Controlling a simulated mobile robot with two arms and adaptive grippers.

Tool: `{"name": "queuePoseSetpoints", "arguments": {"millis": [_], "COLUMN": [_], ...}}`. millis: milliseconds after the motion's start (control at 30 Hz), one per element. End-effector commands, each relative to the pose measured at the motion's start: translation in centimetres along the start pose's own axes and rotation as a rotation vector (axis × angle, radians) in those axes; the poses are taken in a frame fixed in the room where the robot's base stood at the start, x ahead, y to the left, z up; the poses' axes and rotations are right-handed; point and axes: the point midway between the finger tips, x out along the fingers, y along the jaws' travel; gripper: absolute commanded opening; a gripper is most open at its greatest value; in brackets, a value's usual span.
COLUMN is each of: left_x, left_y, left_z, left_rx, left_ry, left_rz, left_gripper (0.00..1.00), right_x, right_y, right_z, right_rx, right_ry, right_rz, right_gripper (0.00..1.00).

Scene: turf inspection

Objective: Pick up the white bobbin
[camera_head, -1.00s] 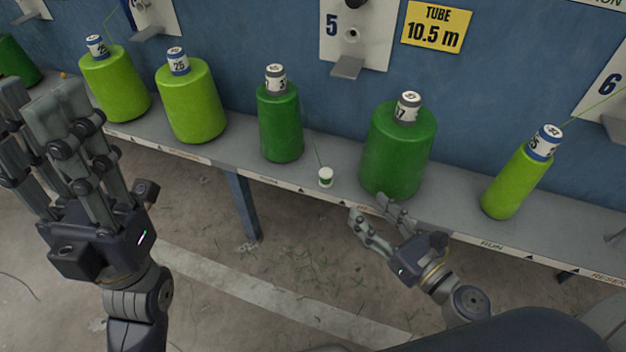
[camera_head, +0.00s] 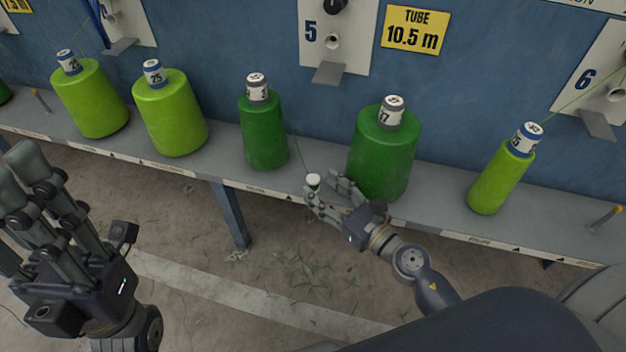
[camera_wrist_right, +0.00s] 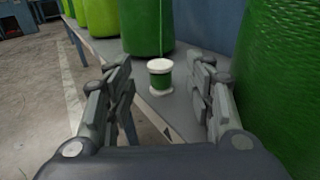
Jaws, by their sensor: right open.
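The white bobbin (camera_head: 313,180), with white ends and green thread around its middle, stands upright on the grey shelf (camera_head: 226,170). In the right wrist view the bobbin (camera_wrist_right: 161,77) stands ahead, between the lines of the two fingers. My right gripper (camera_head: 327,188) is open and empty, right beside the bobbin; a finger hides its lower part in the head view. The right gripper's fingers (camera_wrist_right: 164,88) are spread wide in the wrist view. My left gripper (camera_head: 25,195) is at the left, away from the shelf, fingers apart and empty.
A large dark green spool (camera_head: 383,150) stands close to the right of my right gripper. A narrower dark green spool (camera_head: 263,130) stands left of the bobbin. Light green spools (camera_head: 170,112) stand further left, another (camera_head: 500,178) at right. A thin green thread rises from the bobbin.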

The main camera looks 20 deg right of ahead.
Motion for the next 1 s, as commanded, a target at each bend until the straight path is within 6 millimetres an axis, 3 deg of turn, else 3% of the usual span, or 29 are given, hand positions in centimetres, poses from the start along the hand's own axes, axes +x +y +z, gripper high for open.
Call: {"name": "queuePoseSetpoints", "arguments": {"millis": [200, 467, 667, 1000], "left_x": [-0.3, -0.8, -0.7, -0.2], "left_y": [0.0, 0.0, 0.0, -0.1], "left_z": [-0.1, 0.2, 0.2, -0.2], "left_rx": [-0.003, -0.004, -0.004, -0.001], "left_ry": [-0.02, -0.035, -0.033, -0.016], "left_rz": [-0.006, -0.009, -0.009, -0.009], "left_gripper": [0.34, 0.34, 0.34, 0.34], "right_x": [2.4, 2.6, 2.6, 2.6], "right_y": [0.0, 0.0, 0.0, 0.0], "right_z": [0.1, 0.0, 0.0, 0.0], "right_rx": [0.001, 0.001, 0.001, 0.001], "right_ry": [-0.001, 0.0, 0.0, 0.0], "right_rz": [0.0, 0.001, 0.001, 0.001], "right_gripper": [0.49, 0.49, 0.09, 0.08]}}
